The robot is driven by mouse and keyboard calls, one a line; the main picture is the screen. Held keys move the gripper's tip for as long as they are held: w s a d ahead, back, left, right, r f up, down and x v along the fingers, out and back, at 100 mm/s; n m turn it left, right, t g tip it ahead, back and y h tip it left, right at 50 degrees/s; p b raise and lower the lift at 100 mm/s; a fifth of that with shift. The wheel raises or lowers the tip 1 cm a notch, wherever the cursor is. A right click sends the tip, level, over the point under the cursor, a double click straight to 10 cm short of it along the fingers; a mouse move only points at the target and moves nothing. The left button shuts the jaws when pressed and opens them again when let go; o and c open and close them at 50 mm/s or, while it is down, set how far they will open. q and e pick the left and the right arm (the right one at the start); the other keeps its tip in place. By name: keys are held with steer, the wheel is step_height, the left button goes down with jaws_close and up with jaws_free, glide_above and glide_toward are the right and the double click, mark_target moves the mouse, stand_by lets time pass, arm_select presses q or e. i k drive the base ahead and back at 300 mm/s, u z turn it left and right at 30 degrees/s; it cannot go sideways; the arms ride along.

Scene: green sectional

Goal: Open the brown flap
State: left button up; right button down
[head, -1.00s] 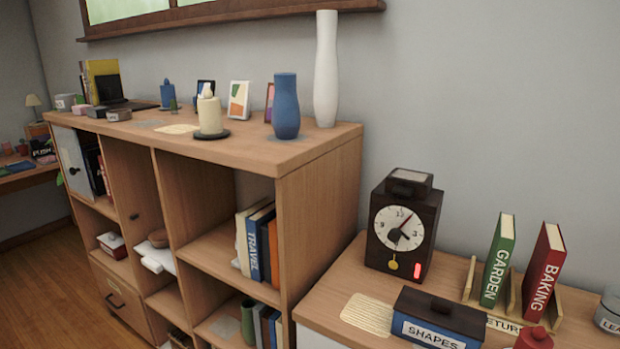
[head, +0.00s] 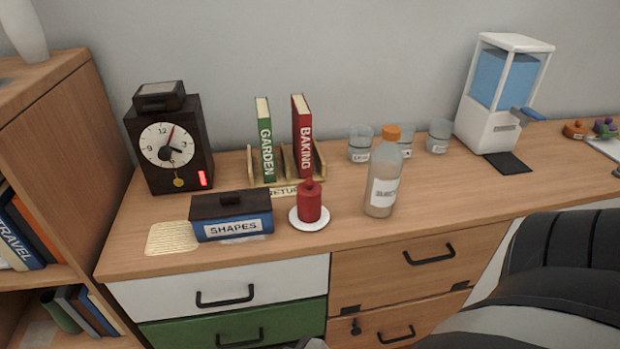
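A brown wooden front (head: 425,314) at the bottom of the desk's right column looks like the brown flap. It has dark hinges (head: 350,310) along its top edge, a small black knob (head: 356,327) at its left and a black handle (head: 397,334). It looks shut, and its lower part is cut off by the picture's edge. A dark, rounded shape at the lower right covers the area beside its right end. Neither gripper's fingers show in the head view.
Above the flap is a brown drawer (head: 400,275), shut. White (head: 280,285) and green (head: 280,326) drawers are left of it. On the desk stand a bottle (head: 381,185), a red candle (head: 310,205), a SHAPES box (head: 230,217), a clock (head: 170,145) and a water dispenser (head: 500,95).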

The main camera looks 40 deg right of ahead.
mark_target(363, 278)
steer(key=z, duration=2.25)
steer(key=k, duration=0.5)
steer(key=z, duration=0.05)
steer(key=i, duration=1.1)
steer(key=u, duration=0.6)
